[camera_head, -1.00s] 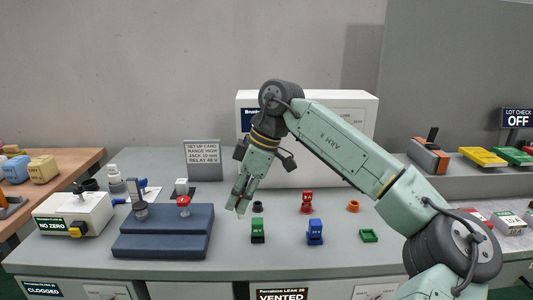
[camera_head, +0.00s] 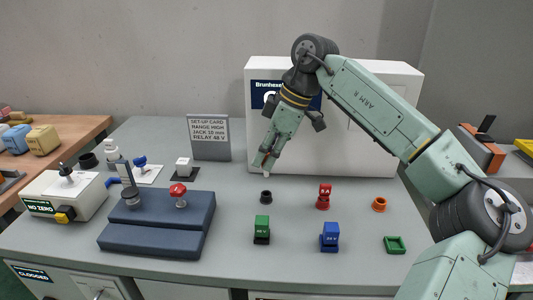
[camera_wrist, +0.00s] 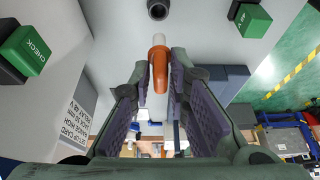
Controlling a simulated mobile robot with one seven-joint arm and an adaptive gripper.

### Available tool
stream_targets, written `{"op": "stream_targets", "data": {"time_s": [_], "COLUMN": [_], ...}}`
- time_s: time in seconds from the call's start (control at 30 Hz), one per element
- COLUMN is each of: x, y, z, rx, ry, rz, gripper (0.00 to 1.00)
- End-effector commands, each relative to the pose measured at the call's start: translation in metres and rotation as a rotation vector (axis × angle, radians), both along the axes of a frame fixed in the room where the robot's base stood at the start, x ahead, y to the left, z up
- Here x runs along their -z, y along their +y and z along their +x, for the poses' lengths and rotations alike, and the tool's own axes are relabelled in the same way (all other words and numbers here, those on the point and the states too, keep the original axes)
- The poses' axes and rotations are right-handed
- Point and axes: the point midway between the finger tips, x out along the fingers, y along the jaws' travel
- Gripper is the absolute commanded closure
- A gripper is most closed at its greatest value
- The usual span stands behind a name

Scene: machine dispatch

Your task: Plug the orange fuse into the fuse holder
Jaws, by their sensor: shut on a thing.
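My gripper (camera_head: 264,160) is shut on the orange fuse and holds it above the grey bench. In the wrist view the orange fuse (camera_wrist: 158,66) sits between the two fingertips, with its pale white tip pointing away from the gripper. A small black round socket (camera_head: 266,197), perhaps the fuse holder, stands on the bench below the gripper. It also shows in the wrist view as a dark open cylinder (camera_wrist: 158,9), ahead of and apart from the fuse's tip. An orange ring-shaped piece (camera_head: 379,204) stands further right on the bench.
A dark blue stepped fixture (camera_head: 160,232) is at left. A white cabinet (camera_head: 340,150) rises behind my gripper.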

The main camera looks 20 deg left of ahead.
Motion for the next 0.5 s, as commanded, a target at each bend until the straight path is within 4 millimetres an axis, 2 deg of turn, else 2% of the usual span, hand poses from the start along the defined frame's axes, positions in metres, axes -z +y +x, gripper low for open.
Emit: {"op": "stream_targets", "data": {"time_s": [0.17,0.5], "x": [-0.005,0.028], "y": [0.0,0.0], "z": [0.001,0.001], "rx": [0.002,0.002], "ry": [0.019,0.021], "rz": [0.009,0.012], "gripper": [1.0,1.0]}}
